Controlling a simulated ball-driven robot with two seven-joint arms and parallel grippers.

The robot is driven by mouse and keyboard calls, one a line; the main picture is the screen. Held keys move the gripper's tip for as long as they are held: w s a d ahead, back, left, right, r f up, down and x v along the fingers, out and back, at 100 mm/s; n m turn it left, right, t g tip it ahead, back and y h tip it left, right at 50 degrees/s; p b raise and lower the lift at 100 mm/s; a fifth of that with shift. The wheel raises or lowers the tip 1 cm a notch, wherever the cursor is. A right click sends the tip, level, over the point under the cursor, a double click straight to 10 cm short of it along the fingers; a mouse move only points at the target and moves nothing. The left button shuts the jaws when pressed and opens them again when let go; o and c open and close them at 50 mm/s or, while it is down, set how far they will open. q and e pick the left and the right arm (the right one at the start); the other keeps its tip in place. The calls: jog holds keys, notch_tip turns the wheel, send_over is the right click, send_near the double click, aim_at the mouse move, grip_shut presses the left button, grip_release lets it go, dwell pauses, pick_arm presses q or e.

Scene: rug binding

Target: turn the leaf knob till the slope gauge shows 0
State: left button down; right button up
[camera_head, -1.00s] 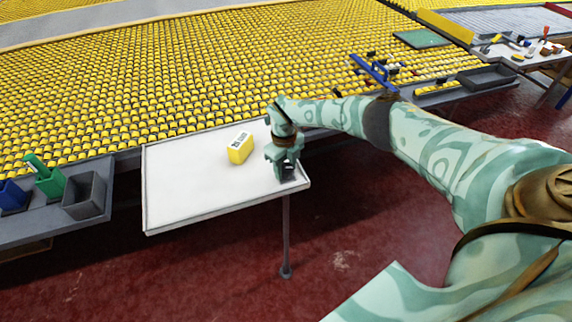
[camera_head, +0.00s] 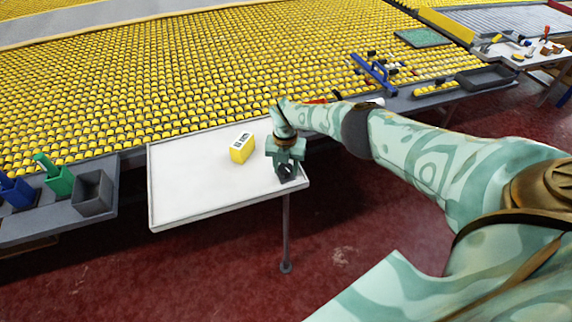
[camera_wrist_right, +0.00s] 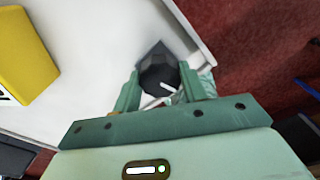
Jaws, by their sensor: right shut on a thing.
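The white leaf (camera_head: 200,185) is a table-like panel at the edge of the yellow-studded bed, with a grey leg under its front right. The yellow slope gauge (camera_head: 241,154) stands on it, its pale face carrying dark marks too small to read. The gauge also shows at the left of the wrist view (camera_wrist_right: 22,55). My right gripper (camera_head: 286,171) points down at the leaf's right front corner. In the wrist view my right gripper (camera_wrist_right: 160,84) is shut on the dark faceted leaf knob (camera_wrist_right: 157,66). A pale line shows by the knob. My left gripper is out of view.
A grey open box (camera_head: 93,193) and green (camera_head: 60,181) and blue (camera_head: 17,190) holders stand on a shelf at left. A blue bar tool (camera_head: 375,72) lies on the bed behind my arm. Red floor (camera_head: 225,270) is open in front of the leaf.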

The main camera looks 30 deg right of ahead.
jog(key=m, duration=0.4)
jog(key=shift+w+r+m+p, duration=0.2)
jog(key=shift+r+m+p, duration=0.1)
jog(key=shift+p, duration=0.1)
jog(key=m, duration=0.5)
jog(key=shift+f, duration=0.1)
jog(key=m, duration=1.1)
jog(key=shift+m+t+p, duration=0.3)
jog(key=shift+p, duration=0.1)
jog(key=o, duration=1)
jog(key=shift+c, duration=0.2)
jog(key=shift+s+f, duration=0.1)
